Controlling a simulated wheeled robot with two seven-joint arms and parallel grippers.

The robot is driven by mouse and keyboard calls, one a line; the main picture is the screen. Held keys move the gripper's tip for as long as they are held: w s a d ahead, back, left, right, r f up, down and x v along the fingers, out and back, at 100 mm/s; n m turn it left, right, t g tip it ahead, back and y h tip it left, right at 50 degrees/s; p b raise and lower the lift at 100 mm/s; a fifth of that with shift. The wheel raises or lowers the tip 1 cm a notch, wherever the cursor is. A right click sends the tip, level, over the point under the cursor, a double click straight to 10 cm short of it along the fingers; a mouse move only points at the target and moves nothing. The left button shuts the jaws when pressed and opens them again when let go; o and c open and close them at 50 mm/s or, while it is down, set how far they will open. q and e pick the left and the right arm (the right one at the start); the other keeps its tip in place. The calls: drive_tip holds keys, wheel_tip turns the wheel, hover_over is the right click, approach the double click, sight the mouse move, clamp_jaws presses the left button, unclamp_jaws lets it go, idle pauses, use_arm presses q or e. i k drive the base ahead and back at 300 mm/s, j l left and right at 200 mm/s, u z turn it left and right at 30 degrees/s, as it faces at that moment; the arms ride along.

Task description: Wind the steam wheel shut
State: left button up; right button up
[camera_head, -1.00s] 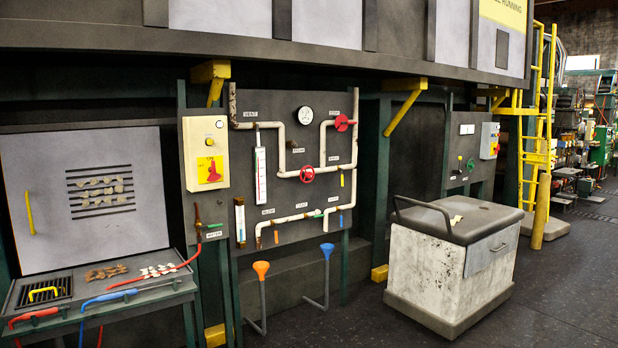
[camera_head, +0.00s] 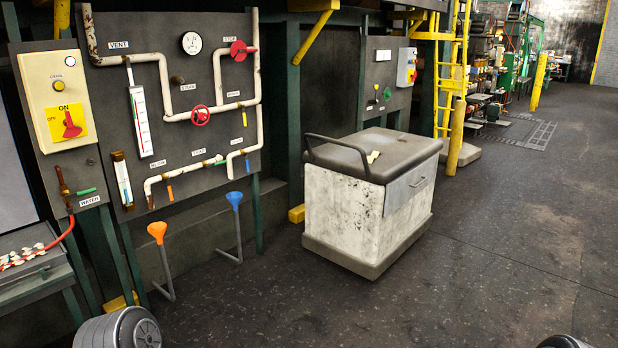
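A red hand wheel (camera_head: 200,115) sits on the white pipe in the middle of the grey valve panel (camera_head: 205,65). A small label above its left side looks like "STEAM", but it is blurred. A second red wheel or handle (camera_head: 240,50) is on the upper right pipe, under a label that looks like "STOP". A round white gauge (camera_head: 191,43) is at the panel top. Nothing touches either wheel. Rounded grey parts of my arms show at the bottom edge, left and right. My gripper fingers are out of view.
A worn white cart (camera_head: 360,215) with a dark top stands right of the panel. Orange (camera_head: 157,232) and blue (camera_head: 235,200) funnels on bent pipes stand below it. A yellow switch box (camera_head: 58,100) is at left. The dark floor (camera_head: 500,250) at right is clear.

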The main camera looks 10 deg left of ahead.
sight(202, 115)
drive_tip(key=i+u, duration=0.1)
drive_tip(key=i, duration=1.15)
drive_tip(key=i+l, duration=0.2)
drive_tip(key=i, duration=1)
drive_tip(key=i+l+u, duration=0.15)
drive_tip(key=i+u, duration=0.3)
drive_tip(key=i+l+u, duration=0.45)
drive_tip(key=i, duration=0.2)
drive_tip(key=i+l+u, duration=0.95)
drive_tip(key=l, duration=0.15)
drive_tip(key=k, duration=0.1)
